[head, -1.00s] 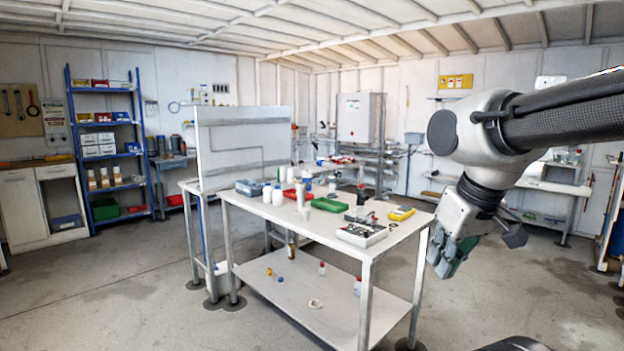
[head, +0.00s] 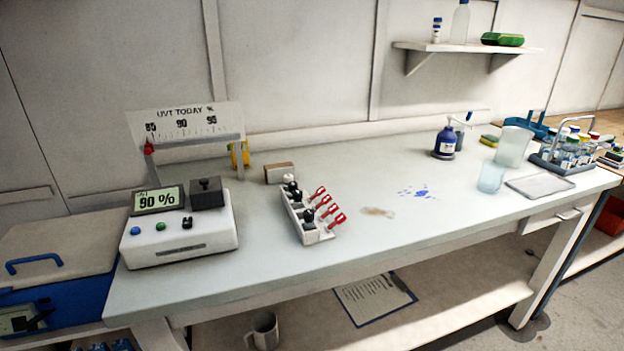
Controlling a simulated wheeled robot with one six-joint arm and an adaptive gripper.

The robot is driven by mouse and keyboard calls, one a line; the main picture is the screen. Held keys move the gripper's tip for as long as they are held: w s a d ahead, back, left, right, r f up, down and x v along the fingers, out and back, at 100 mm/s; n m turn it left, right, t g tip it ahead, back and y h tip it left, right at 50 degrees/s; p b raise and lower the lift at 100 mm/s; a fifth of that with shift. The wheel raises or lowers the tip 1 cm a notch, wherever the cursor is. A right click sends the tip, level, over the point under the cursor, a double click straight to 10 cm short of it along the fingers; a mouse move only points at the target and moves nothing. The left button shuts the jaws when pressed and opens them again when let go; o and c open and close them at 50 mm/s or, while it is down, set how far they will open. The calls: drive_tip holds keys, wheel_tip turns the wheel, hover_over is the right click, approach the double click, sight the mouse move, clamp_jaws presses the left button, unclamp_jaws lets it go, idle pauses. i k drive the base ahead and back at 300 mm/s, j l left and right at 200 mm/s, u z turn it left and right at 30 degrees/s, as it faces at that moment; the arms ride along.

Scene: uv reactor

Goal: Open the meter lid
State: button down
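A white meter (head: 182,238) stands at the left end of the bench in the head view. Its tilted display (head: 157,199) reads 90 %. A dark grey lid (head: 207,192) with a small black knob on top sits at the right of the meter's top and looks shut. A blue and a green button and a black knob are on the meter's front. My gripper is not in view.
The white bench (head: 330,260) carries a rack (head: 305,215) with red-handled items right of the meter. Behind the meter stands a UVT scale board (head: 185,122). A blue bottle (head: 445,142), beakers, a tray (head: 540,186) and a tube carrier (head: 565,160) stand farther right. Mid-bench is mostly free.

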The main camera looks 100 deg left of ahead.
sight(204, 193)
drive_tip(key=u, duration=3.75)
drive_tip(key=i+l+u, duration=0.1)
drive_tip(key=i, duration=0.25)
drive_tip(key=i+l+u, duration=0.1)
drive_tip(key=i+l, duration=0.25)
